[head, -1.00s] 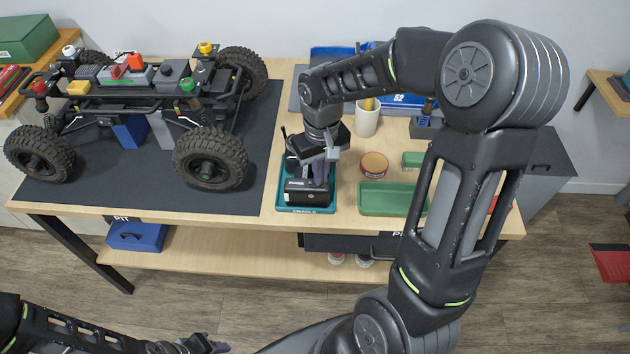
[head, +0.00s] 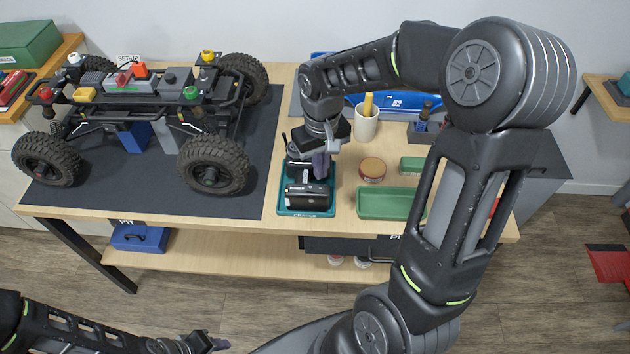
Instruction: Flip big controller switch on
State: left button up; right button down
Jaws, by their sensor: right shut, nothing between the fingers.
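The big controller (head: 306,193) is a black box lying in a teal cradle tray (head: 306,213) near the table's front edge, right of the dark mat. A light label shows on its front part; its switch is too small or hidden to make out. My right gripper (head: 319,168) is shut and empty, pointing down just above the controller's back part, and covers some of it. I cannot tell whether it touches the controller. My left gripper (head: 208,344) is low at the bottom left, off the table; its jaws are unclear.
The RC crawler (head: 150,88) stands on the dark mat (head: 110,200) at left. A green tray (head: 388,204), a round tin (head: 373,169), a cup (head: 366,125) and a dark holder (head: 425,131) stand right of the controller. A blue case (head: 138,237) sits on the lower shelf.

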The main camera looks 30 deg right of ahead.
notch_tip(320, 180, up, 2)
jog(key=shift+r+p, duration=0.1)
jog(key=shift+p, duration=0.45)
